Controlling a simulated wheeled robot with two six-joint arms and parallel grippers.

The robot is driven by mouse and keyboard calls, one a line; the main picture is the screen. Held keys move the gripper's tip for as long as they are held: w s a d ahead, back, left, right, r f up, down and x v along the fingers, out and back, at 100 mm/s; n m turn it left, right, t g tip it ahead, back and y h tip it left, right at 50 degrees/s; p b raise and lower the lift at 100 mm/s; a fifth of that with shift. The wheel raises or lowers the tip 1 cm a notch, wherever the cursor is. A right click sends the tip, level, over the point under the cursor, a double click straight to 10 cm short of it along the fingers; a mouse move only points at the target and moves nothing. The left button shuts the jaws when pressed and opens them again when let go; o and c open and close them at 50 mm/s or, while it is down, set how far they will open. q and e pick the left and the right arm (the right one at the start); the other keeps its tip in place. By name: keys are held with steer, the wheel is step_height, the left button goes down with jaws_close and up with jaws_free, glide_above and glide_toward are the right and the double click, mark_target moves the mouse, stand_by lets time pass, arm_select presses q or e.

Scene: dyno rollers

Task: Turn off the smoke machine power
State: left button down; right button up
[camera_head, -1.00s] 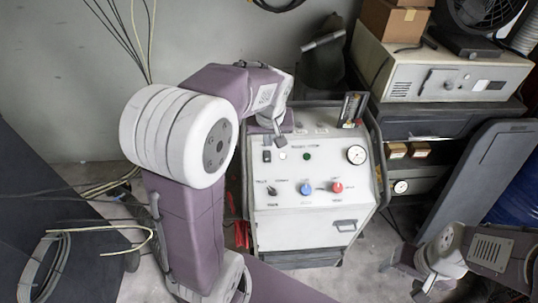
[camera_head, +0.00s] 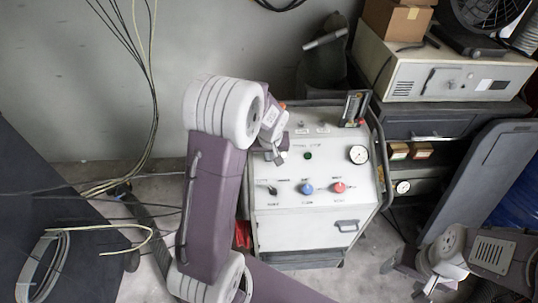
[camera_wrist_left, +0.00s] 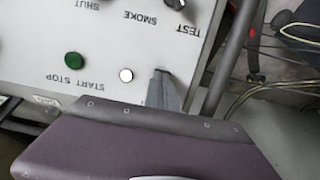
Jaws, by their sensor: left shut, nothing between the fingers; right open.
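The smoke machine (camera_head: 285,228) is a pale cart with a sloped control panel. My left gripper (camera_head: 275,156) is shut and empty at the panel's upper left. A green button (camera_head: 307,156) also shows in the wrist view (camera_wrist_left: 75,60). The dark rocker switch at the panel's upper left is hidden behind the gripper; I cannot tell its position or whether the fingers touch it. My right gripper (camera_head: 425,290) is open, low at the right, away from the machine.
The panel also carries a black selector (camera_head: 271,189), a blue knob (camera_head: 306,188), a red knob (camera_head: 339,187) and a gauge (camera_head: 358,154). A dark leaning panel (camera_head: 475,180) and a shelf with equipment (camera_head: 450,75) stand at the right. Cables (camera_head: 130,180) hang and lie at the left.

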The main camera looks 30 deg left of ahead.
arm_select(q)
steer(key=shift+f+b, duration=0.6)
steer(key=shift+b, duration=0.1)
steer(key=shift+s+d+b, duration=0.1)
steer(key=shift+s+b, duration=0.15)
steer(key=shift+b, duration=0.1)
steer(key=shift+s+d+r, duration=0.1)
steer(key=shift+s+r, duration=0.05)
steer(key=shift+w+r+p, duration=0.2)
steer(key=shift+r+p, duration=0.1)
steer(key=shift+p, duration=0.3)
steer(key=shift+w+a+r+p, duration=0.2)
steer(key=shift+w+r+p, duration=0.05)
steer(key=shift+r+p, duration=0.1)
steer(key=shift+s, duration=0.1)
